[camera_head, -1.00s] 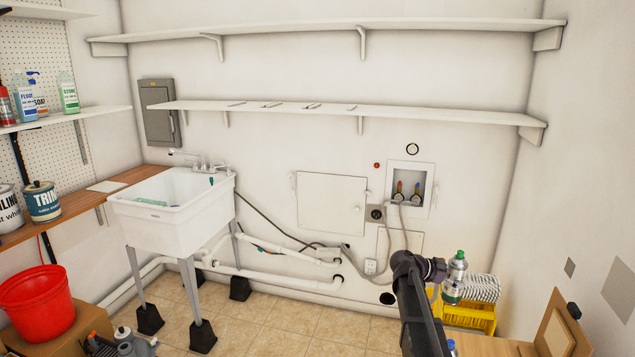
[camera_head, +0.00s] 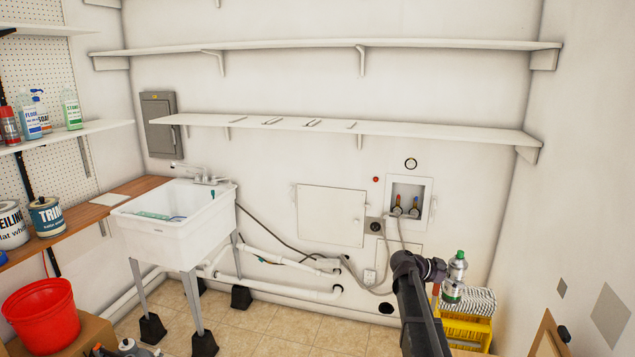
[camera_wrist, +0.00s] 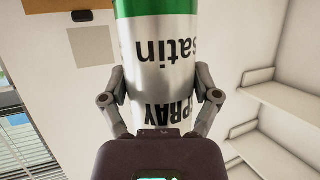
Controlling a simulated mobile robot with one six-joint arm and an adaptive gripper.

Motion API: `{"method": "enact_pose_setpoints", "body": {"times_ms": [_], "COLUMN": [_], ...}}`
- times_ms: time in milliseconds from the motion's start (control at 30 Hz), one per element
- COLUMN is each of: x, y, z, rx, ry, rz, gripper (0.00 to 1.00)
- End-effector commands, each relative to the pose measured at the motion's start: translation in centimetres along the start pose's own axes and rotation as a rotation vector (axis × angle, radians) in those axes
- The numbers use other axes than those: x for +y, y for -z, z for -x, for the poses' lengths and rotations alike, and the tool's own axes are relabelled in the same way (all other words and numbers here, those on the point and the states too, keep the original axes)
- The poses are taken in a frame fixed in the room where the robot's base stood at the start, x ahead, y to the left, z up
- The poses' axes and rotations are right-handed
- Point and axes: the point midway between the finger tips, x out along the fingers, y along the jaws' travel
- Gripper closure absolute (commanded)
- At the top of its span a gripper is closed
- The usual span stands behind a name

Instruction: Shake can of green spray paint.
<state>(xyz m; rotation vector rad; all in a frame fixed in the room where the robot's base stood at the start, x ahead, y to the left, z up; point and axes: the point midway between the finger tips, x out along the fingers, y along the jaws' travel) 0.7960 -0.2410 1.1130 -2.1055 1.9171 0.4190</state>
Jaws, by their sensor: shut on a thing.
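In the wrist view, my gripper (camera_wrist: 160,100) is shut on the can of spray paint (camera_wrist: 156,62). The can is silver and white with a green band, and its lettering "satin" and "SPRAY" reads upside down there. In the head view, my arm reaches up at the lower right, and the can (camera_head: 457,268) with its green top is at the end of my gripper (camera_head: 451,279). The can stands about upright, green end up, in front of the back wall. My fingers lie along both sides of it.
A yellow mop wringer (camera_head: 468,328) with a grey striped mop head is behind and below the can. A white sink (camera_head: 178,225) stands at left, with a red bucket (camera_head: 42,312) in front. Shelves (camera_head: 350,127) run along the back wall. Air around the can looks clear.

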Motion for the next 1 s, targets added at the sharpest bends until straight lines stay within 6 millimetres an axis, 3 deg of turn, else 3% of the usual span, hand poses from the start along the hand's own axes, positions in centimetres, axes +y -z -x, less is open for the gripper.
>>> {"method": "enact_pose_setpoints", "body": {"times_ms": [500, 1000], "x": [0.0, 0.0], "y": [0.4, -3.8], "z": [0.1, -1.6], "rx": [0.001, 0.001], "ry": [0.000, 0.000], "rz": [0.000, 0.000], "gripper": [0.78, 0.78]}}
